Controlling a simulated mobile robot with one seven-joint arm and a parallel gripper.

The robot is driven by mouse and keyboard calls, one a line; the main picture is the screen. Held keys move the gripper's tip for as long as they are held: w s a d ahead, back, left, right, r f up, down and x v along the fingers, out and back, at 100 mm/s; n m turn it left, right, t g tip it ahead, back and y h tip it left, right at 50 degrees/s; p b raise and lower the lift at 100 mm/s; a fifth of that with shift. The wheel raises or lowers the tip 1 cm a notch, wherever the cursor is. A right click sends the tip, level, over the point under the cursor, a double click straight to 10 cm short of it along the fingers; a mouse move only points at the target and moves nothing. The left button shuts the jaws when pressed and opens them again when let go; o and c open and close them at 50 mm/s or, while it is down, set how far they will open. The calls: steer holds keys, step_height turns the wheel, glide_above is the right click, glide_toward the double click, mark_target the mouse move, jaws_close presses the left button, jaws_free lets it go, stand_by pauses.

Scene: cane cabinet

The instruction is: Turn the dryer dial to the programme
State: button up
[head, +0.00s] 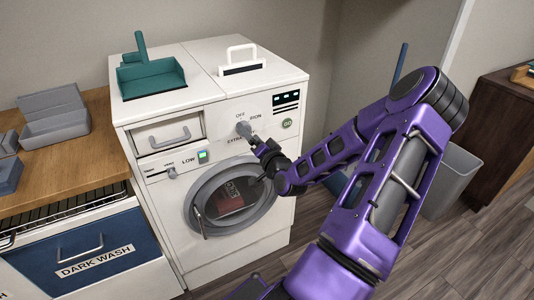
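The dryer (165,220) is a white front-loading machine with a round glass door (235,196) that looks closed. Its grey dial (243,129) is on the upper front panel, with the labels OFF and IRON above it, EXTRA below it and LOW at lower left. My gripper (254,139) is at the dial's lower right, its dark fingers reaching up to it. I cannot tell whether the fingers touch or grip the dial. The gripper hides part of the label ring. The dial's exact pointing direction is too small to read.
A small lower knob (171,173) and a lit green screen (203,156) are at left. A teal dustpan (150,77) lies on top. A grey bin (452,183) stands at right.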

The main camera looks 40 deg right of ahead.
steer(key=v, duration=1.4)
steer(key=shift+s+a, duration=0.2)
steer(key=shift+s, duration=0.05)
